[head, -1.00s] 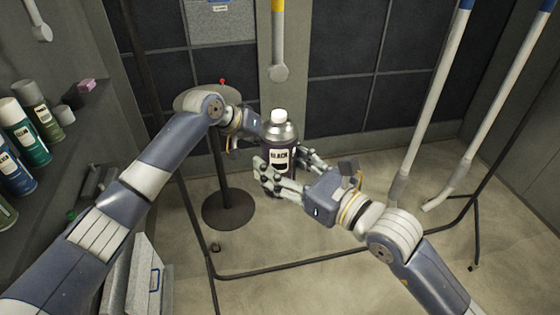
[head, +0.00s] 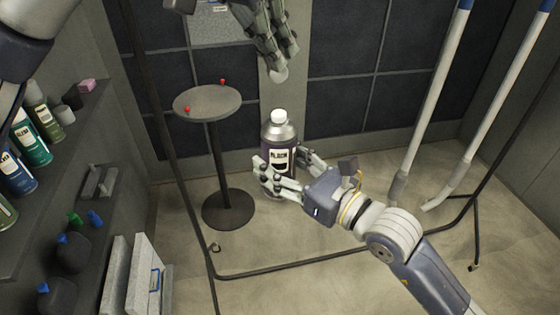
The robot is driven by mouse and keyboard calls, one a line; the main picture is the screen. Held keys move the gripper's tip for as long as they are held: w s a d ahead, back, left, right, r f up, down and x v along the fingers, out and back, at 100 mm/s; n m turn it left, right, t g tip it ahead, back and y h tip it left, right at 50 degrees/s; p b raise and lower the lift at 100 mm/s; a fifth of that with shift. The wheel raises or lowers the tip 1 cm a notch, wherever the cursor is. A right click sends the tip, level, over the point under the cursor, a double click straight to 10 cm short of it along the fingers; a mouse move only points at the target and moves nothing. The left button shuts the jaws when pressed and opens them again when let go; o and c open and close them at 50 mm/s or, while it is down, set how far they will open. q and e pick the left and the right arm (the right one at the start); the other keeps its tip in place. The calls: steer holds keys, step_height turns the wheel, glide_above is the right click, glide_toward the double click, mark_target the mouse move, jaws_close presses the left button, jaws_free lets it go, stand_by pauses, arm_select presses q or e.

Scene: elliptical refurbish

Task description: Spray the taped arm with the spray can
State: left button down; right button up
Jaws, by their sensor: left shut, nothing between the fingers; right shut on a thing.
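A dark spray can (head: 280,144) with a silver shoulder, white cap and white label stands upright in my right gripper (head: 281,172). The fingers are shut around its lower body. My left gripper (head: 279,57) is at the top centre, shut and empty, pointing down above the can and apart from it. Two pale hanging arms (head: 432,100) (head: 500,105) with blue bands at the top are at the right.
A round pedestal table (head: 207,102) with two small red pieces stands left of the can. Shelves at the left hold several spray cans (head: 32,140) and small coloured parts. A dark frame rail (head: 330,266) runs low across the floor. The right floor is mostly clear.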

mark_target(282, 110)
arm_select(q)
steer(key=shift+s+a+f, duration=0.1)
steer(key=shift+s+f, duration=0.05)
steer(key=shift+f, duration=3.05)
steer(key=shift+f, duration=0.2)
steer(key=shift+f, duration=0.75)
steer(key=shift+r, duration=2.55)
steer(key=shift+r, duration=0.1)
